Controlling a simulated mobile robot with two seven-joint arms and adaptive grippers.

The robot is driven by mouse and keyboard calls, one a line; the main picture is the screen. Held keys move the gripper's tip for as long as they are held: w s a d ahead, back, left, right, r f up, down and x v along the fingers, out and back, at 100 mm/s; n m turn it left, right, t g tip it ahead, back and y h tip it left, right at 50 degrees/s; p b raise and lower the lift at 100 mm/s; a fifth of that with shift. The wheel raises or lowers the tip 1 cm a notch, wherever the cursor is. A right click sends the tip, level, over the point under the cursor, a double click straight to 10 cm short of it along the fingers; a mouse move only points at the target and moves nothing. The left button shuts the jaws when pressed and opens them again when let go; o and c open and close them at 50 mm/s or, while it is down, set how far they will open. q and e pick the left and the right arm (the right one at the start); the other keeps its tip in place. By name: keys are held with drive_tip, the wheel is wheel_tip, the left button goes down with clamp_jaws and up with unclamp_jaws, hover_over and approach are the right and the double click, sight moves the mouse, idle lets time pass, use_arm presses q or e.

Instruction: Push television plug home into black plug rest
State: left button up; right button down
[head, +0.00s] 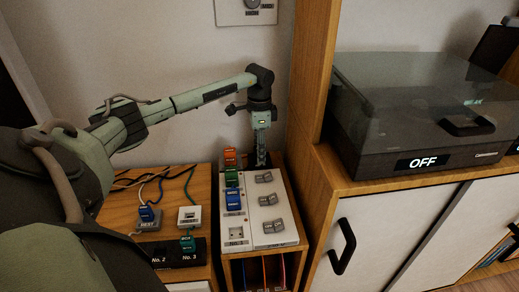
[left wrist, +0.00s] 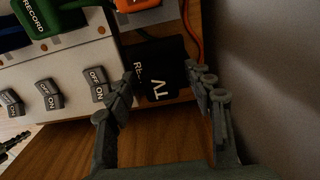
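The television plug (left wrist: 172,78) is a black block marked TV in white, at the back end of the white switch panel in the left wrist view. The black plug rest (left wrist: 138,68) shows only as a dark strip lettered "RE" beside it; the rest of the word is covered. I cannot tell how deep the plug sits. My left gripper (left wrist: 163,76) has its two fingers apart on either side of the plug; whether they touch it is unclear. In the head view my left gripper (head: 261,152) points down behind the panel, near the wall. My right gripper is not in view.
The white panel (head: 265,225) carries several grey switches and orange, green and blue plugs. A wooden post (head: 311,90) and turntable (head: 420,115) stand to the right. An orange cable (left wrist: 193,30) runs beside the plug.

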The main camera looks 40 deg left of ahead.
use_arm(q)
wheel_tip(320, 180, up, 12)
idle(0.7)
idle(0.5)
